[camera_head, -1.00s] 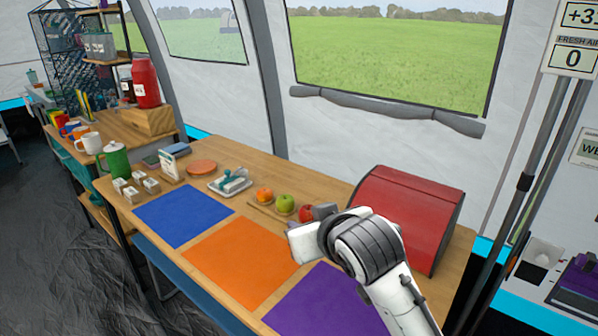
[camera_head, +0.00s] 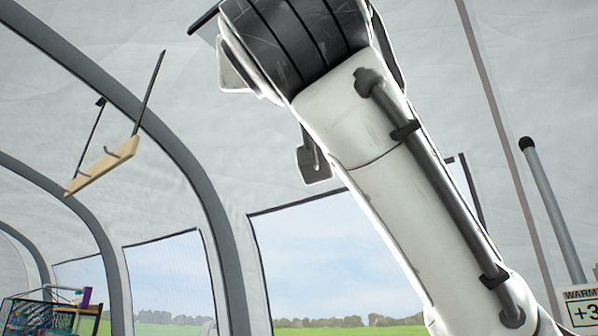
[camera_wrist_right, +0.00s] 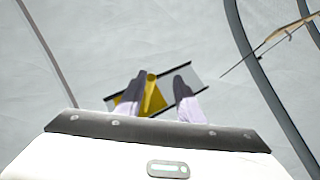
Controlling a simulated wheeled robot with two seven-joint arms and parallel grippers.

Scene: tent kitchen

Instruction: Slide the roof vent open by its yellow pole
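In the right wrist view my right gripper (camera_wrist_right: 160,88) is open, its two dark fingers spread. The yellow pole (camera_wrist_right: 152,95) stands between them, closer to the left finger; I cannot tell whether they touch. Behind the fingers is the roof vent (camera_wrist_right: 182,80), a slanted opening with dark rails and a yellow part at its left end, partly hidden by the fingers. In the head view my right arm rises from the lower right to the top edge and hides the pole; the fingers cannot be made out there. My left gripper is not in view.
A wooden hanger with hooks (camera_head: 105,165) hangs from the roof at the left; its end also shows in the wrist view (camera_wrist_right: 288,33). A grey post with a black tip (camera_head: 548,200) and a sign (camera_head: 582,308) stand at the right. Grey tent ribs (camera_head: 190,165) cross the roof.

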